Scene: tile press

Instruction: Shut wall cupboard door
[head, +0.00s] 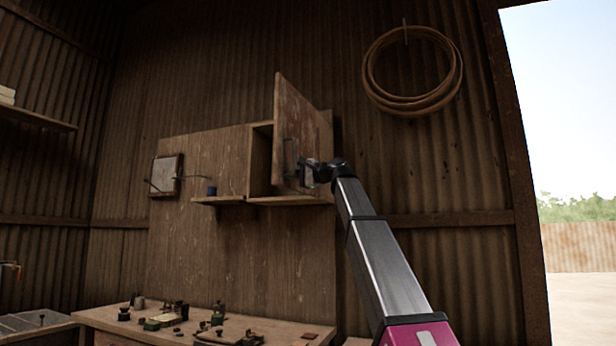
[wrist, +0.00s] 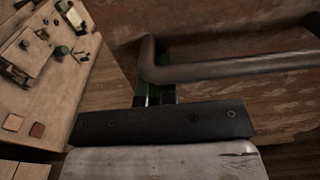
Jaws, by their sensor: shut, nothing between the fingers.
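The wall cupboard (head: 261,160) hangs on a wooden back panel in the head view. Its worn wooden door (head: 300,115) stands open, with the free left edge swung out toward me and the dark inside showing at left. A bar handle (head: 285,155) is on the door's face; it also runs across the wrist view (wrist: 235,68). My gripper (head: 305,172) is at the lower part of the door, right of the handle. In the wrist view my shut fingertips (wrist: 154,95) are beside the handle's bent end, with nothing held. Whether they touch the door or handle I cannot tell.
Below is a workbench (head: 100,318) with several small tools. A coiled hose (head: 412,72) hangs at upper right. The doorway at far right is open.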

